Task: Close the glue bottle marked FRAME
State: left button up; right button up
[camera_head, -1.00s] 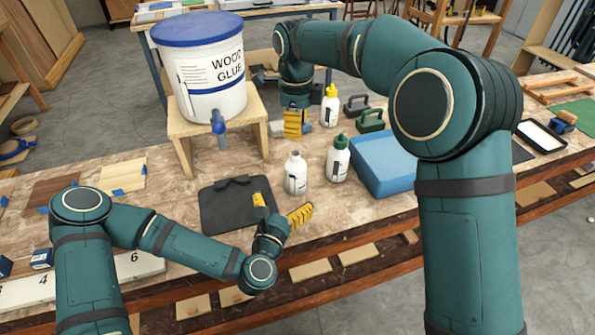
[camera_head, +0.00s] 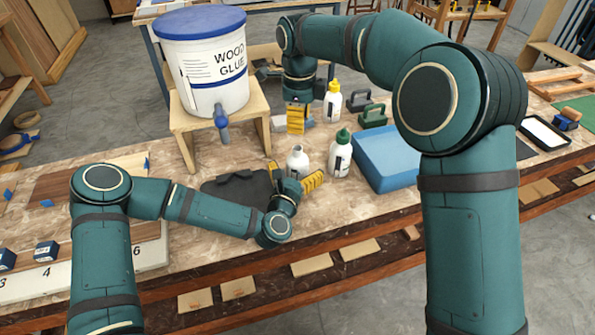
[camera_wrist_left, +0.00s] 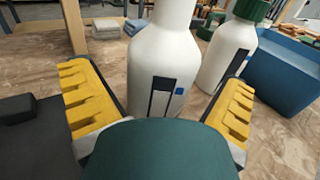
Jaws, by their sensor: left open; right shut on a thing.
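A white glue bottle (camera_head: 296,163) with no coloured cap stands upright on the bench. In the left wrist view the bottle (camera_wrist_left: 163,75) stands between the spread yellow fingers of my left gripper (camera_wrist_left: 155,80), with gaps on both sides. Its label shows dark bars and a blue square; I cannot read a name, and its top is out of that view. In the head view my left gripper (camera_head: 294,177) is low in front of the bottle. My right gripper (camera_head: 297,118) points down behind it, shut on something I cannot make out.
A green-capped bottle (camera_head: 340,155) stands close right of the white one, and a yellow-capped bottle (camera_head: 333,102) farther back. A blue bin (camera_head: 388,158) is to the right. A dark mat (camera_head: 235,190) lies to the left. A wood glue tub (camera_head: 203,70) stands on a wooden stand (camera_head: 186,122).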

pick_arm(q)
jog(key=shift+x, duration=1.35)
jog(key=c, duration=1.6)
